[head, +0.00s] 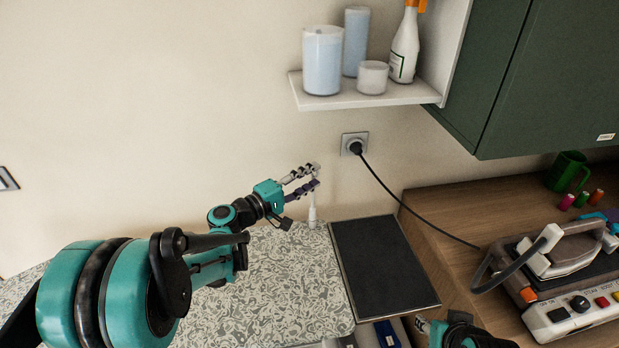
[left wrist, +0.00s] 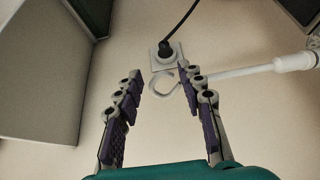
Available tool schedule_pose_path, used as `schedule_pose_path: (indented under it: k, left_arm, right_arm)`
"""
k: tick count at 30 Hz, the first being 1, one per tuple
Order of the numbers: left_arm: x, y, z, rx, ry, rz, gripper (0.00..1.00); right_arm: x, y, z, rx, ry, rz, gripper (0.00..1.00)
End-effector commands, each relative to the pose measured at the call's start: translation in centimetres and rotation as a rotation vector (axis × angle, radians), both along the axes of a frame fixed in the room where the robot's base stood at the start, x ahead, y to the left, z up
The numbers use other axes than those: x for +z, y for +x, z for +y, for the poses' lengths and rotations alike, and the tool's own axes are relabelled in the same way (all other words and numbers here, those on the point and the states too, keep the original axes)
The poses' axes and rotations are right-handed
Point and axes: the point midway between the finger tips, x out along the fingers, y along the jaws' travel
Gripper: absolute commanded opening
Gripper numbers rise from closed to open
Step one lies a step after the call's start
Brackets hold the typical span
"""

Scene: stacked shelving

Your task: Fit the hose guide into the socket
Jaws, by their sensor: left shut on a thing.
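The hose guide (head: 315,190) is a thin white rod, near upright at the back edge of the patterned ironing board. The left wrist view shows its rod (left wrist: 240,71) and a curled loop at its end. The rod runs into a thicker white piece (head: 312,217) at the board's back edge; I cannot tell whether this is the socket, or how deep the rod sits. My right gripper (head: 424,327) is partly in view at the bottom edge, its jaws unclear.
A dark pad (head: 384,268) adjoins the patterned board (head: 280,290). A wall outlet (head: 349,139) with a black plug and cord is behind the gripper. A shelf (head: 365,99) with bottles hangs above.

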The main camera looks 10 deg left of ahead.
Motion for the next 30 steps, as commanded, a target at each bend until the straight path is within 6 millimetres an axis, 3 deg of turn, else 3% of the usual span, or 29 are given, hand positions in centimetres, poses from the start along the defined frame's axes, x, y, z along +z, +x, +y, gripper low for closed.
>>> schedule_pose_path:
  k: [5, 6, 8, 20, 30]
  left_arm:
    - [-0.5, 0.0, 0.0, 0.0, 0.0, 0.0, 0.1]
    - [-0.4, 0.0, 0.0, 0.0, 0.0, 0.0, 0.49]
    - [-0.4, 0.0, 0.0, 0.0, 0.0, 0.0, 0.63]
    - [-0.4, -0.6, 0.5, 0.002, 0.0, 0.0, 0.63]
    - [-0.4, -6.0, 4.7, 0.005, 0.0, 0.0, 0.63]
  right_arm:
    - [-0.5, 0.0, 0.0, 0.0, 0.0, 0.0, 0.4]
    - [-0.4, 0.0, 0.0, 0.0, 0.0, 0.0, 0.4]
    - [-0.4, 0.0, 0.0, 0.0, 0.0, 0.0, 0.4]
    - [-0.3, 0.0, 0.0, 0.0, 0.0, 0.0, 0.4]
    - [-0.3, 0.0, 0.0, 0.0, 0.0, 0.0, 0.4]
